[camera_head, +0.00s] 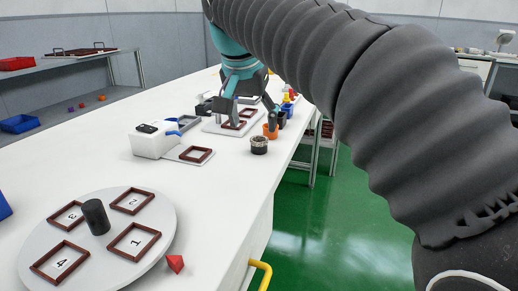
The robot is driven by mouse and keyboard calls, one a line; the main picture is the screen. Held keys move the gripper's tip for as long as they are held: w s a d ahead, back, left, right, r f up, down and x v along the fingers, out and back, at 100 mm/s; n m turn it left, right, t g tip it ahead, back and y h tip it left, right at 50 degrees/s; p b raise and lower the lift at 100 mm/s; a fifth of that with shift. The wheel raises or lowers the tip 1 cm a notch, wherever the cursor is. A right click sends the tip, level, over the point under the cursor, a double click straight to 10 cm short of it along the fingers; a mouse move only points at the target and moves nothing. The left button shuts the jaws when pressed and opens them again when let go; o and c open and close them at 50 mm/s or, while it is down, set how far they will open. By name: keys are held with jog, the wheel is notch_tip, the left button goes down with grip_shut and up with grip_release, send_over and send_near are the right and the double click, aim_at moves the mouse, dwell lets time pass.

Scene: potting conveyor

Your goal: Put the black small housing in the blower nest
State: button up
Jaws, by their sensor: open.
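My gripper (252,120) is open above the far part of the white bench, with its fingers pointing down. A small black cup-like housing (281,119) stands near the bench's right edge, just right of the gripper, partly hidden by the finger and an orange cup. I see nothing between the fingers.
An orange cup (270,131) and a dark silver-rimmed cup (259,146) stand near the right finger. A plate with brown frames (232,125) lies under the gripper. A round numbered table (100,262) with a black post (95,217) and a red piece (175,263) are nearer.

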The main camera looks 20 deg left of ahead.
aim_at(259, 137)
jog(key=shift+w+b+x, duration=0.2)
jog(key=shift+x, duration=1.25)
jog(key=shift+w+b+x, duration=0.15)
jog(key=shift+x, duration=1.3)
jog(key=shift+d+r, duration=0.15)
jog(key=c, duration=1)
jog(key=shift+r, duration=0.1)
